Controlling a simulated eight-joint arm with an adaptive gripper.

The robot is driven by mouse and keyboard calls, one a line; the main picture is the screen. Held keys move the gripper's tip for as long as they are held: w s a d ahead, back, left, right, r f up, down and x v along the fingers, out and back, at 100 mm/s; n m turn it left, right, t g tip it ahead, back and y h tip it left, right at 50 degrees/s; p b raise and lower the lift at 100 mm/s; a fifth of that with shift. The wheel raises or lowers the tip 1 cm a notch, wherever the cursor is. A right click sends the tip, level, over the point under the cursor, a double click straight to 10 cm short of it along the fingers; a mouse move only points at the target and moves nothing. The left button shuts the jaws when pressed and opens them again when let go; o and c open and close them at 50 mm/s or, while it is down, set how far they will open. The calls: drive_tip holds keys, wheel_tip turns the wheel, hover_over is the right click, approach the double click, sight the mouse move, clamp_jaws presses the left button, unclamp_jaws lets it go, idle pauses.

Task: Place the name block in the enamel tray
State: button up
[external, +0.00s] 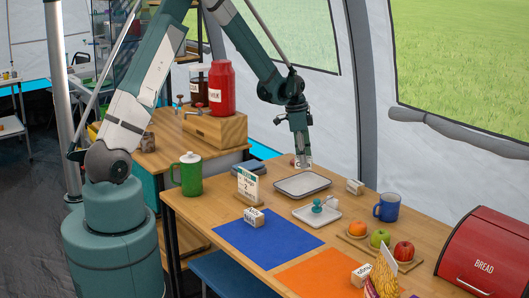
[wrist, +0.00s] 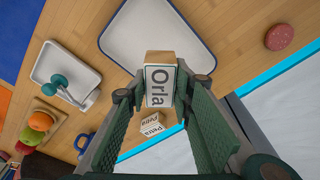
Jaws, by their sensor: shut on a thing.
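My gripper (wrist: 160,90) is shut on a wooden name block (wrist: 159,80) with a white face reading "Orla". In the external view my gripper (external: 302,158) points down and holds the block (external: 304,165) near the far edge of the table, behind the tray. The large, shallow white tray with a dark rim, apparently the enamel tray (external: 284,192), is empty where visible. It also shows at the top of the wrist view (wrist: 122,48), beyond the block. The block's height above the table is hard to tell.
A smaller white tray (external: 300,214) holds a green-handled object (external: 317,206). Another name block (wrist: 152,127), a blue mug (external: 386,208), fruit (external: 379,238) and a red bread bin (external: 485,255) stand nearby. A sign (external: 247,187) and green pot (external: 189,175) are at left.

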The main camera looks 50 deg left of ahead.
hover_over(304, 187)
drive_tip(key=shift+s+a+f+b, duration=0.1)
drive_tip(key=shift+a+f+b, duration=0.05)
drive_tip(key=shift+f, duration=1)
drive_tip(key=shift+s+a+f+b, duration=0.1)
drive_tip(key=shift+a+f+b, duration=0.05)
drive_tip(key=shift+f, duration=0.95)
drive_tip(key=shift+f+b, duration=0.3)
drive_tip(key=shift+f, duration=1.6)
drive_tip(key=shift+f, duration=0.15)
drive_tip(key=o, duration=0.9)
drive_tip(key=shift+s+a+r+p, duration=0.2)
drive_tip(key=shift+r+p, duration=0.1)
drive_tip(key=shift+r, duration=1.75)
drive_tip(key=shift+s+a+r+p, duration=0.2)
drive_tip(key=shift+r+p, duration=0.05)
drive_tip(key=shift+r, duration=1.8)
drive_tip(key=shift+s+a+r+p, duration=0.2)
drive_tip(key=shift+r+p, duration=0.1)
drive_tip(key=shift+r, duration=1.75)
